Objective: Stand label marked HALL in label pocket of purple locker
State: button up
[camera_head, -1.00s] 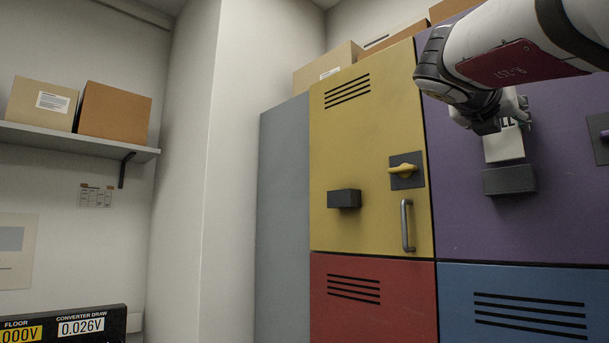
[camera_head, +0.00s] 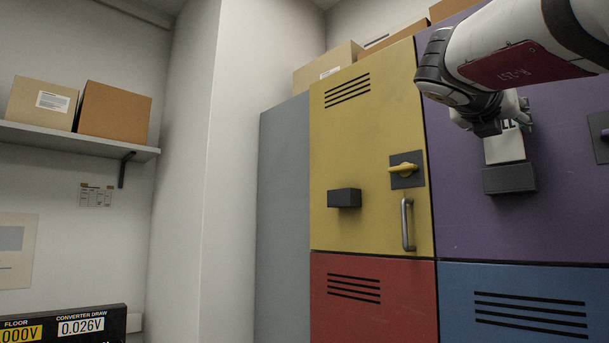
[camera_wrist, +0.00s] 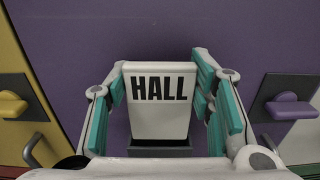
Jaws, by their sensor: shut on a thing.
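The white label marked HALL (camera_wrist: 160,112) is upright between the teal fingers of my gripper (camera_wrist: 160,92) in the wrist view. In the head view the label (camera_head: 505,148) shows partly, its top covered by my gripper (camera_head: 508,112). The dark label pocket (camera_head: 509,180) is on the front of the purple locker (camera_head: 480,228). The pocket also shows in the wrist view (camera_wrist: 160,150), right at the label's lower edge. The label's bottom meets the pocket's top in both views; how deep it sits inside I cannot tell.
A yellow locker (camera_head: 355,130) with its own pocket (camera_head: 344,198), latch (camera_head: 404,169) and handle (camera_head: 407,224) stands left of the purple one. Red (camera_head: 375,312) and blue (camera_head: 520,320) lockers are below. A purple latch (camera_wrist: 288,106) sits right of my gripper.

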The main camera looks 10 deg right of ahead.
aim_at(503, 147)
jog(key=shift+f+b, duration=1.65)
jog(key=shift+f, duration=0.65)
jog(key=o, duration=1.1)
jog(key=shift+a, duration=0.1)
jog(key=v, duration=1.1)
jog(key=shift+s+a, duration=0.25)
jog(key=shift+s, duration=0.1)
